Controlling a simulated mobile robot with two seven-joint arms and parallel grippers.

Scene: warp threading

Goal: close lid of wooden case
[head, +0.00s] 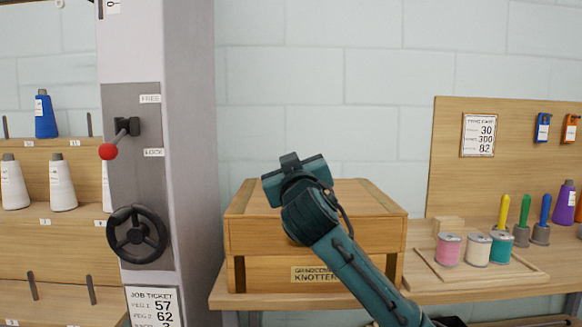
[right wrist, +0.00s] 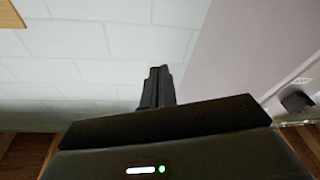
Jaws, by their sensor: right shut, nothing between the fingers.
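The wooden case (head: 260,275) stands on the bench, with a label on its front that reads in part "KNOTTER". Its lid (head: 370,232) lies flat across the top and looks down on the body; any small gap is too fine to tell. My right arm reaches over the front of the case, and its hand hides the middle of the lid. My right gripper's fingers (right wrist: 157,86) are together and empty in the right wrist view. Whether the hand touches the lid cannot be told. My left gripper is out of view.
A grey column (head: 185,150) with a red-knobbed lever (head: 108,151) and handwheel (head: 137,231) stands left of the case. A wooden tray (head: 520,277) with thread spools (head: 448,250) sits to the right. A pegboard (head: 500,185) and shelved cones (head: 62,185) are farther out.

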